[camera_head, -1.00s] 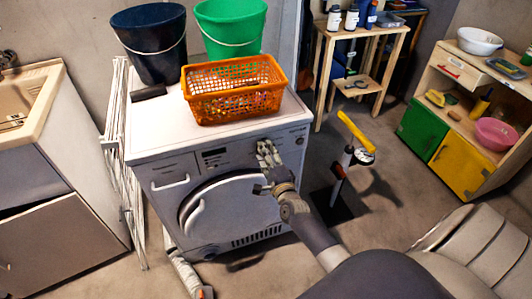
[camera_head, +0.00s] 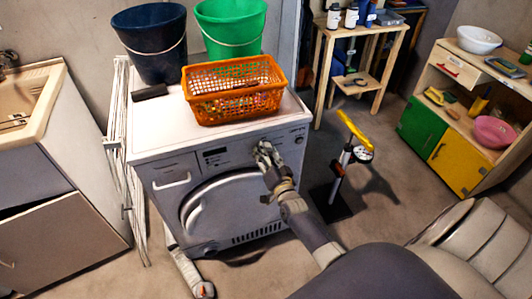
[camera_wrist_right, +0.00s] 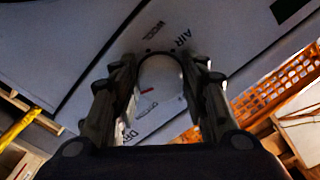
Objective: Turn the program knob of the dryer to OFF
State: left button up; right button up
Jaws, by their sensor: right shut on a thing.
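The white dryer (camera_head: 168,208) stands in the middle of the head view, with its round door closed. My right gripper (camera_head: 262,150) is at its front control panel and covers the program knob there. In the right wrist view the pale round knob (camera_wrist_right: 160,78) lies between the two fingers of the right gripper (camera_wrist_right: 160,66), which are shut on it. Printed labels, including AIR, show on the panel around the knob. I cannot read which program the knob points to. My left gripper is not in view.
An orange basket (camera_head: 228,108), a dark blue bucket (camera_head: 150,48) and a green bucket (camera_head: 230,30) stand on the dryer. A folded drying rack (camera_head: 117,170) is at its left. A yellow-handled pump (camera_head: 355,130) stands on the floor at its right.

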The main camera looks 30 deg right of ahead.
jog(key=n, duration=0.7)
jog(key=n+b, duration=0.1)
jog(key=n, duration=1.4)
jog(key=shift+s+d+b, duration=0.1)
jog(key=shift+d+b, duration=0.2)
jog(key=shift+d, duration=0.05)
jog(key=shift+r, duration=0.1)
jog(key=o, duration=1)
jog(key=shift+o, duration=0.2)
jog(key=v, duration=1.2)
